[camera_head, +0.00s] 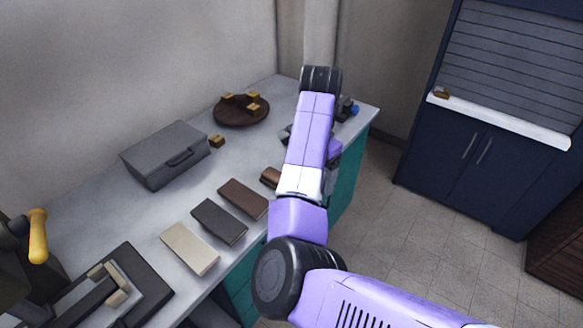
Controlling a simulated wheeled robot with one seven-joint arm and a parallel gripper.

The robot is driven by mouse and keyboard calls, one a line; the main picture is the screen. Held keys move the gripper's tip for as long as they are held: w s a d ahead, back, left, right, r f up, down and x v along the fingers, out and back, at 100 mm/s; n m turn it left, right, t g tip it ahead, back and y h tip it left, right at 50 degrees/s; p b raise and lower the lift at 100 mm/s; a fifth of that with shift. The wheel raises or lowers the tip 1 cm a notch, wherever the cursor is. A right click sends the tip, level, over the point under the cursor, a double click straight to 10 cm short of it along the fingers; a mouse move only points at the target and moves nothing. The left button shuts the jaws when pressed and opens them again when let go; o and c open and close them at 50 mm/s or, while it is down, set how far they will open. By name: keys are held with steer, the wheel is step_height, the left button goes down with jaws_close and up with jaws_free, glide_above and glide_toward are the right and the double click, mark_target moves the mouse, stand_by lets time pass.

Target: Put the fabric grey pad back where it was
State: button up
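A dark grey pad (219,221) lies flat on the light grey counter (95,215), in a row near its front edge. It looks like the fabric grey pad, though its texture is too small to tell. A beige pad (190,248) lies on its near side and a brown pad (243,198) on its far side, with narrow gaps between. My purple arm reaches over the counter's right part, beyond the row. My gripper is largely hidden behind my own arm, so its fingers and anything in them cannot be made out.
A grey case (166,155) with a handle stands against the wall. A round brown board (241,111) with small wooden blocks lies behind, a loose block (217,141) nearby. A brown rounded item (270,177) is partly hidden by my arm. A dark tray (150,280) is at the near left.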

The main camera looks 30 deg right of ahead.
steer(key=s+d+r+m, duration=0.2)
steer(key=s+d+m, duration=0.1)
steer(key=m, duration=0.9)
steer(key=s+d+r+m, duration=0.2)
steer(key=s+d+m, duration=0.2)
steer(key=m, duration=0.9)
steer(key=shift+d, duration=0.65)
